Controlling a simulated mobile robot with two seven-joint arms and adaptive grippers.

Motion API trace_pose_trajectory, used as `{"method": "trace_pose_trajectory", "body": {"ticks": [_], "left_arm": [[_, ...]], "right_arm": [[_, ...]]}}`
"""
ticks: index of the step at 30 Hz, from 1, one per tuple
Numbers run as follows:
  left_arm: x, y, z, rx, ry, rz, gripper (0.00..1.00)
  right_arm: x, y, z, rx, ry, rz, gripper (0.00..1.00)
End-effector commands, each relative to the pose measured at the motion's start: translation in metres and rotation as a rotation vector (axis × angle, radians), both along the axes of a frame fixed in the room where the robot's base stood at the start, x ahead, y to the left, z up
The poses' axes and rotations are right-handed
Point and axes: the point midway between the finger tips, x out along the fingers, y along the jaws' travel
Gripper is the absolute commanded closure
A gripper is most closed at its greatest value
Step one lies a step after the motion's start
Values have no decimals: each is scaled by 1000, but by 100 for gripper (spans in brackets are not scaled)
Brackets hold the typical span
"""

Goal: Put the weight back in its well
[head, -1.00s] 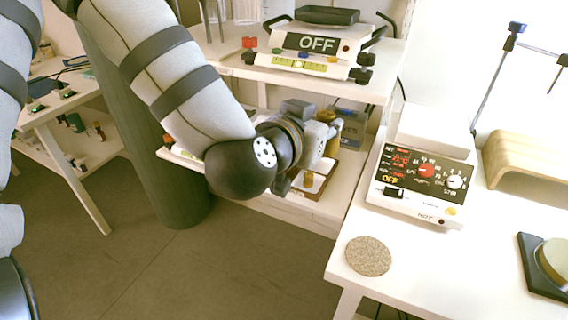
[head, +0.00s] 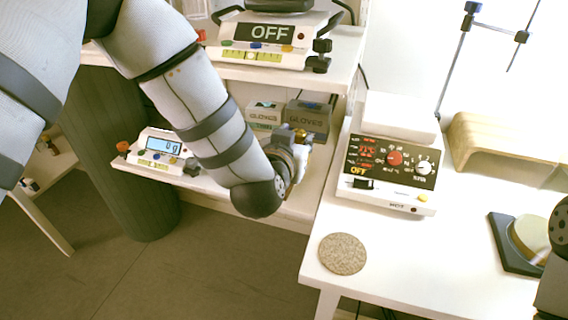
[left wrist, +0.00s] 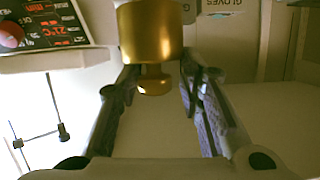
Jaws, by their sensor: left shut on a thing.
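The brass weight (left wrist: 150,35) shows in the left wrist view as a gold cylinder, its narrow neck and knob (left wrist: 154,80) pointing toward the palm. My left gripper (left wrist: 158,82) is shut on it, with one finger on each side of the knob. The well is not clearly seen in either current view. My right gripper is not in view.
A balance reading 0 g (head: 160,147) stands on the lower shelf (head: 215,190), left of my arm. Glove boxes (head: 306,118) stand behind. A hotplate (head: 390,170) and cork disc (head: 343,254) are on the right-hand table (head: 420,270). An upper shelf (head: 255,72) overhangs.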

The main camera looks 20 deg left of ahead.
Motion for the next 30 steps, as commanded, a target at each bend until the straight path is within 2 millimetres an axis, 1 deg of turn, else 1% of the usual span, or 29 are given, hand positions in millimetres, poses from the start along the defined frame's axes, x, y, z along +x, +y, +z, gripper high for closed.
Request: {"method": "trace_pose_trajectory", "body": {"ticks": [2,8,13,15,18,21,26,30], "left_arm": [[10,3,-3,-1,-7,3,100],[45,24,-24,-1,-5,5,100],[83,45,-45,0,-4,5,100],[93,50,-64,-1,0,4,100],[107,57,-81,0,-2,3,100],[116,61,-89,0,-6,3,100],[123,65,-96,1,-8,2,100],[124,65,-120,1,-4,2,100]], "right_arm": [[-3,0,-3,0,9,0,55],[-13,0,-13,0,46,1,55],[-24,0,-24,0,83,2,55],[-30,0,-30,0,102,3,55],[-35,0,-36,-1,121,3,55],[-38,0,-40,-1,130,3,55],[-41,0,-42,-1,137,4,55],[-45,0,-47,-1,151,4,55]]}}
